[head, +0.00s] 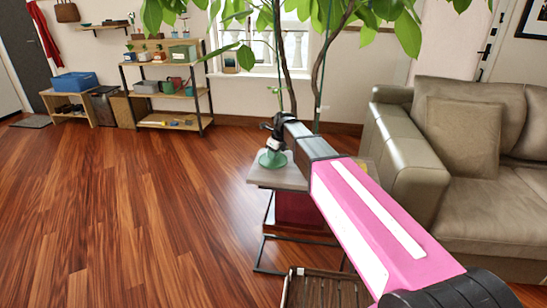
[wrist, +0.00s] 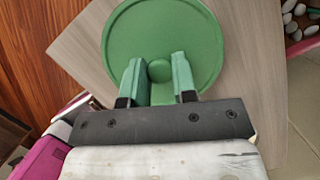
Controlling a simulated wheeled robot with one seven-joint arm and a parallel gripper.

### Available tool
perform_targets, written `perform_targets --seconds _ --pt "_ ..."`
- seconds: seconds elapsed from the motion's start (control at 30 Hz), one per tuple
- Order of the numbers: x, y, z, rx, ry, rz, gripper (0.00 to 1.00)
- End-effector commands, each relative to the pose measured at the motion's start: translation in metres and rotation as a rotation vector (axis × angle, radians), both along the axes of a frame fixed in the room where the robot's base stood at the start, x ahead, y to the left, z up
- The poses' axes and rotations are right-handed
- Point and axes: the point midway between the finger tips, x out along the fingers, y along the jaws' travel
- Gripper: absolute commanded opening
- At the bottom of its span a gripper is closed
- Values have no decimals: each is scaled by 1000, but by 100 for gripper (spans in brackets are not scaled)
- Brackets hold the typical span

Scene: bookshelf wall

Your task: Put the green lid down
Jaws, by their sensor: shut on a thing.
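The round green lid (wrist: 160,20) has a raised rim and a central knob. My gripper (wrist: 158,68) is shut on the knob, with one finger on either side of it. In the head view the lid (head: 272,159) is under my gripper (head: 274,141), at the left part of the small grey tabletop (head: 262,181). The same tabletop (wrist: 85,45) lies below the lid in the wrist view. I cannot tell whether the lid touches the tabletop or hangs just above it. My arm hides part of the table.
A leafy potted tree (head: 290,60) rises behind the table. A beige sofa (head: 400,150) stands close on the right. A slatted wooden piece (head: 322,292) is in front. Shelves (head: 165,127) stand at the back left. The wooden floor (head: 120,220) is clear at left.

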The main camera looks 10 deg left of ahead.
Motion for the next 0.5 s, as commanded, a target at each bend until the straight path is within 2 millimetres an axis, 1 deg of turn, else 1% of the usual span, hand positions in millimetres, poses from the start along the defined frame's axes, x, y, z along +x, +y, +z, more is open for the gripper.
perform_targets --seconds 0.03,0.1,0.47,0.5 --pt "0 0 -7 -1 1 0 3" --pt "0 0 -14 0 0 0 3" --pt "0 0 -17 0 0 0 3" --pt "0 0 -17 0 0 0 29"
